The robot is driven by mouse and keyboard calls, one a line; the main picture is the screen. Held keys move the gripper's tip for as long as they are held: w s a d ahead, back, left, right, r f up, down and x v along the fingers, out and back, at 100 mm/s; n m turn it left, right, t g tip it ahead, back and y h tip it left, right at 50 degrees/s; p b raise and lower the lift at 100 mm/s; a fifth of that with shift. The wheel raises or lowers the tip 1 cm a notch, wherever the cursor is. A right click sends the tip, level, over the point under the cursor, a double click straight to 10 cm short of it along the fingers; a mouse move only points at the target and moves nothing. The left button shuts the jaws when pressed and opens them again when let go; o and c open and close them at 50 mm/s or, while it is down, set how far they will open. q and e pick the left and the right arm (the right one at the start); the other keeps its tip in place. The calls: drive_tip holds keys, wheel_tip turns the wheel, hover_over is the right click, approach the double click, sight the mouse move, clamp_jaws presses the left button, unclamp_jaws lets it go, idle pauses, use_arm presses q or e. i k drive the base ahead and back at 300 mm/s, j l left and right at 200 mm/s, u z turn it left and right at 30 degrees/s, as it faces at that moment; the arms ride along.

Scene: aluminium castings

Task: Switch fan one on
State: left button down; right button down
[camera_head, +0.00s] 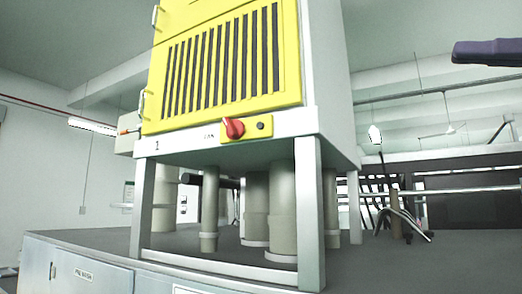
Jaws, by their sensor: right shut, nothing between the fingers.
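The fan unit is a tall grey box with a yellow slatted front (222,66). The strip below it carries a "1" at its left and a "FAN" label. A red rotary knob (233,128) sits on a yellow plate beside that label, its handle slightly tilted. A small black round part (260,126) is to its right. My right gripper (459,52), dark purple, enters from the upper right edge. It is shut and empty, well to the right of the knob and higher in the picture, not touching the unit. My left gripper is not in view.
The unit stands on a metal frame (310,215) with thick pipes (282,205) beneath, on a grey cabinet (80,270). Dark cables or hoses (405,215) rise at the right. The space between my right gripper and the unit looks clear.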

sight(235, 128)
drive_tip(key=i+j, duration=0.6)
drive_tip(key=i, duration=0.15)
drive_tip(key=j+u, duration=0.05)
